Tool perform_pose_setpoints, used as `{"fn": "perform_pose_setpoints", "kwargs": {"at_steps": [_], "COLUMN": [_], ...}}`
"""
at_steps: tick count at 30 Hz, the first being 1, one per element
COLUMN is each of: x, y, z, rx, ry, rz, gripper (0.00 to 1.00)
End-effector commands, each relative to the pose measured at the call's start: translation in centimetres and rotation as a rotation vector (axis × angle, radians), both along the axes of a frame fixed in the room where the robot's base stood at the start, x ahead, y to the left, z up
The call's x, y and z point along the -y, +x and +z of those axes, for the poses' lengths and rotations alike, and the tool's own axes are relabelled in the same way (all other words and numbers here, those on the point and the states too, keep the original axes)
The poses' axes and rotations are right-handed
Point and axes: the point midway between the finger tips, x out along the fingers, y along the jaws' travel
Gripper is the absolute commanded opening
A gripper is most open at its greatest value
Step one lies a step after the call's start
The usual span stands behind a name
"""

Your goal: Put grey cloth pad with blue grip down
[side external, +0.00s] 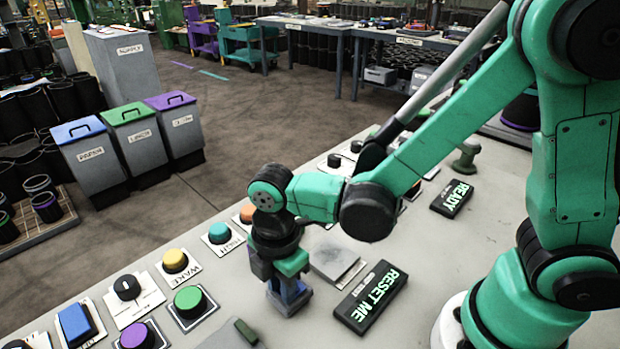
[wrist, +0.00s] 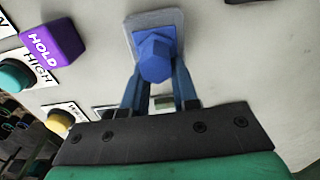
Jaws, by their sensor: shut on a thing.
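The grey cloth pad (wrist: 136,36) shows in the wrist view as a rounded plate under its blue six-sided grip (wrist: 155,56). The two blue fingers of my gripper (wrist: 158,85) are closed on the grip from both sides. The pad is hard to make out there behind the fingers. I cannot tell whether it touches the bench.
A purple HOLD block (wrist: 52,45) shows in the wrist view. Lidded bins (side external: 130,145) stand beyond the bench.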

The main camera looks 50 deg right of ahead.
Motion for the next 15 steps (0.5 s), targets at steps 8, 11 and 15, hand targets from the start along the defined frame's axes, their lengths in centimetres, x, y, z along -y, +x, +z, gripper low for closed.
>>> {"fn": "perform_pose_setpoints", "kwargs": {"at_steps": [8,11,15], "x": [0.01,0.01,0.01], "y": [-0.02,-0.01,-0.01], "z": [-0.34,-0.47,-0.64], "rx": [0.000,0.000,0.000], "ry": [0.000,0.000,0.000], "rz": [0.000,0.000,0.000], "gripper": [0.00,0.00,0.44]}}
